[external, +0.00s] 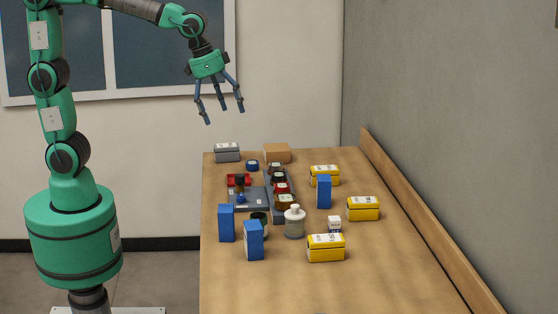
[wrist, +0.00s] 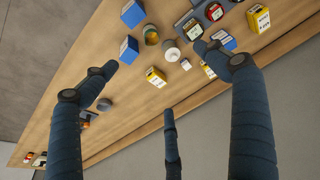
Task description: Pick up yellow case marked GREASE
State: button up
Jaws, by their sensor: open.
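Three yellow cases with white labels stand on the wooden table, and I cannot read the labels. In the external view one is at the front (external: 325,248), one at the middle right (external: 363,209) and one farther back (external: 324,176). In the wrist view a yellow case (wrist: 156,77) shows between my fingers, another (wrist: 208,71) is partly hidden by the right finger, and a third (wrist: 258,18) is at the upper right. My gripper (external: 222,112) is open and empty, high above the table's back left side. Its three spread fingers (wrist: 160,82) touch nothing.
Blue boxes (external: 253,240) and a white-capped bottle (external: 294,222) stand near the front yellow case. A grey tray (external: 249,205) and small jars (external: 285,202) fill the middle. A wooden ledge and grey wall (external: 450,130) bound the right side. The front table area is clear.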

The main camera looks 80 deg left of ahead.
jog(key=w+d+f+g+p, duration=0.15)
jog(key=w+d+p, duration=0.3)
jog(key=w, duration=0.75)
jog(key=g+p, duration=0.2)
jog(key=p, duration=0.6)
send_over(327, 240)
notch_tip(327, 240, down, 24)
jog(key=shift+a+r, duration=0.1)
jog(key=shift+r, duration=0.1)
jog(key=shift+f, duration=0.1)
jog(key=shift+f, duration=4.25)
jog(key=shift+f, duration=0.1)
jog(key=shift+f+p, duration=0.4)
jog(key=shift+f, duration=2.05)
jog(key=shift+c, duration=0.5)
